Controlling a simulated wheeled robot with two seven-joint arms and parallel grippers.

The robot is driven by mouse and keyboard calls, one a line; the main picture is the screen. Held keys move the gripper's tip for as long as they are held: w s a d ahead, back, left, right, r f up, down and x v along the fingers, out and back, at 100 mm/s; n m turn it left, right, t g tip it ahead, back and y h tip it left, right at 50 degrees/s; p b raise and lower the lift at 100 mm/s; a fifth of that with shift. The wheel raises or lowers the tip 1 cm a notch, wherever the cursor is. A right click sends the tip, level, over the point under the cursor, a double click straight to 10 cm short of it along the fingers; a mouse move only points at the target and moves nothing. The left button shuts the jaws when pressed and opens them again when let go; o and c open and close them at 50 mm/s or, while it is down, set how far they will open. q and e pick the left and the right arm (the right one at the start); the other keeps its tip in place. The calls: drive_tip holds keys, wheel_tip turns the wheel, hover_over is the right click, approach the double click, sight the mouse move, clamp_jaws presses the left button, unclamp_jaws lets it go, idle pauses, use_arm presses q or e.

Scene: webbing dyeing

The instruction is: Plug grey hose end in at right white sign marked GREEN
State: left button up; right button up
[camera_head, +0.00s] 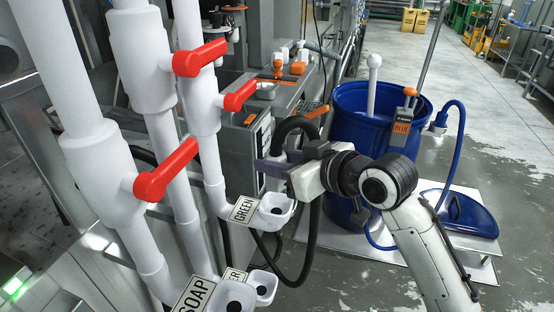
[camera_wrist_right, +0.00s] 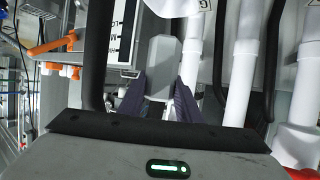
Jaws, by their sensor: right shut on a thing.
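My right gripper (camera_head: 275,167) comes in from the right with its purple fingers shut on the grey hose end. In the right wrist view the grey hose end (camera_wrist_right: 163,62) is a pale block between the purple fingers (camera_wrist_right: 160,100). In the head view the fingers mostly hide it. A black hose (camera_head: 314,225) loops up and down beside the gripper. The white sign marked GREEN (camera_head: 243,210) is below and left of the fingers, with a white cup with a dark hole (camera_head: 277,207) beside it. The held end is above this cup and apart from it. My left gripper is out of view.
White pipes (camera_head: 160,120) with red handles (camera_head: 166,172) stand at left. The SOAP sign (camera_head: 196,296) and another cup (camera_head: 264,285) are lower. A blue barrel (camera_head: 350,115) with an orange-tagged BLUE holder (camera_head: 402,125) stands behind the arm. A blue lid (camera_head: 470,215) lies right.

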sight(283, 190)
drive_tip(key=shift+f+b, duration=1.1)
drive_tip(key=shift+b, duration=0.25)
wheel_tip(283, 190, down, 2)
drive_tip(key=b, duration=0.2)
drive_tip(key=shift+f+b, duration=0.1)
drive_tip(key=shift+b, duration=0.2)
drive_tip(key=shift+f, duration=1.25)
drive_tip(key=o, duration=1.3)
drive_tip(key=shift+f, duration=0.1)
